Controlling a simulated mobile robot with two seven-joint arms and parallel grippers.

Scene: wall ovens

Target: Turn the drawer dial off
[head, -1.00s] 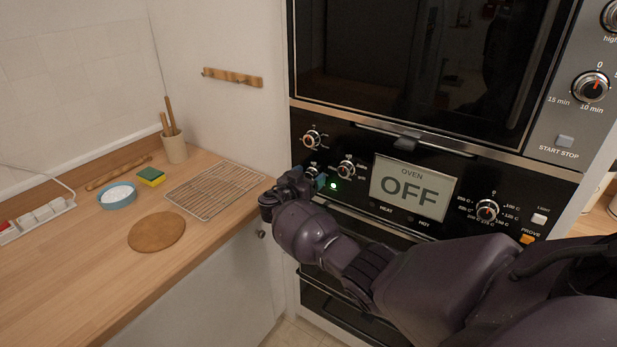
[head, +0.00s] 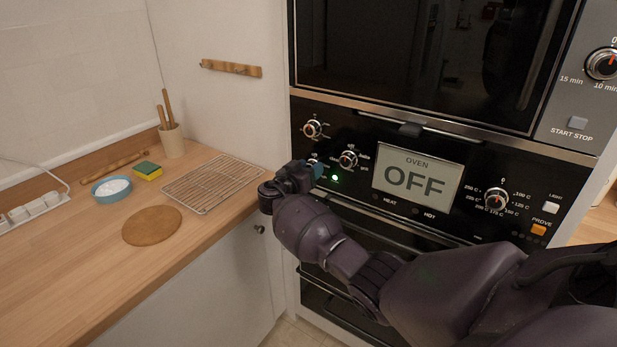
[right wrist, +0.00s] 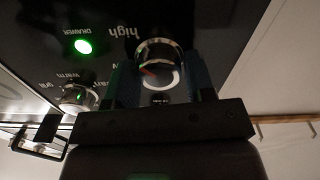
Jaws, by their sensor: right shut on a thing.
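The drawer dial (right wrist: 155,58) is a round metal-rimmed knob with a red pointer mark. It shows between the fingers of my right gripper in the right wrist view (right wrist: 160,88), with the word "high" beside it. My right gripper (head: 313,168) is shut on this dial at the left side of the oven panel. In the head view the gripper mostly hides the dial. The green drawer light (head: 335,178) is lit, and it also shows in the right wrist view (right wrist: 83,46). My left gripper is not in view.
Other knobs sit close by: one above (head: 312,128) and one to the right (head: 348,160). The oven display (head: 418,180) reads OFF. A wooden counter (head: 80,250) with a wire rack (head: 212,183) lies to the left of the oven.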

